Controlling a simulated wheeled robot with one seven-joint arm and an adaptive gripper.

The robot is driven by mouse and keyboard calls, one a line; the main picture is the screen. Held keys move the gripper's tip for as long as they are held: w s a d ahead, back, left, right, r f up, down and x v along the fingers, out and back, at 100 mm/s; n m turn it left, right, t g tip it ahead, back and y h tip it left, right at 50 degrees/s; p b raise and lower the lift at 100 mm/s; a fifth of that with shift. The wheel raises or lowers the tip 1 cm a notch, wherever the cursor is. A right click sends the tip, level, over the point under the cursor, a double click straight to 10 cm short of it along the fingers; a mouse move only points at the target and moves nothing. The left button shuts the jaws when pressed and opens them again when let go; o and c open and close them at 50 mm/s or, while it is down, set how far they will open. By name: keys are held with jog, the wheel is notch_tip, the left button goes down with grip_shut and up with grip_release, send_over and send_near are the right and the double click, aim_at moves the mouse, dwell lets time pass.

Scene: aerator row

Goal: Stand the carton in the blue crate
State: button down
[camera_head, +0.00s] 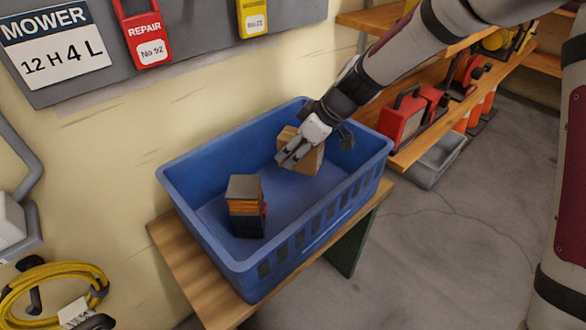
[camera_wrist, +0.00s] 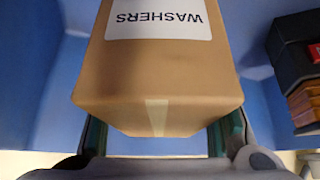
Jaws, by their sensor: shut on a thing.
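The carton (camera_head: 303,156) is a brown box, partly hidden behind my gripper in the head view. In the wrist view the carton (camera_wrist: 155,75) fills the middle, with a white label reading WASHERS and a strip of tape. My gripper (camera_head: 284,160) is shut on the carton, with a finger on each side of it. The blue crate (camera_head: 327,215) stands on a wooden bench. The carton is inside the crate's walls toward the far right end. I cannot tell whether its base touches the crate floor.
A dark box with orange bands (camera_head: 246,207) stands in the near left part of the crate; it also shows at the right of the wrist view (camera_wrist: 300,75). Crate floor between them is clear. Wooden shelves (camera_head: 440,120) with red cases (camera_head: 404,115) stand at the right. A wall is behind.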

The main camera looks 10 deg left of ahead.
jog(key=shift+f+b, duration=0.85)
jog(key=shift+f, duration=1.45)
jog(key=shift+f, duration=0.1)
jog(key=c, duration=0.8)
grip_release()
jog(key=shift+o, duration=0.2)
jog(key=shift+d+r, duration=0.1)
jog(key=shift+r, duration=0.2)
jog(key=p+v, duration=0.3)
jog(key=v, duration=0.7)
jog(key=shift+d+r, duration=0.1)
jog(key=shift+r, duration=0.1)
jog(key=shift+s+d+r, duration=0.15)
jog(key=shift+d+r, duration=0.1)
jog(key=shift+r, duration=0.15)
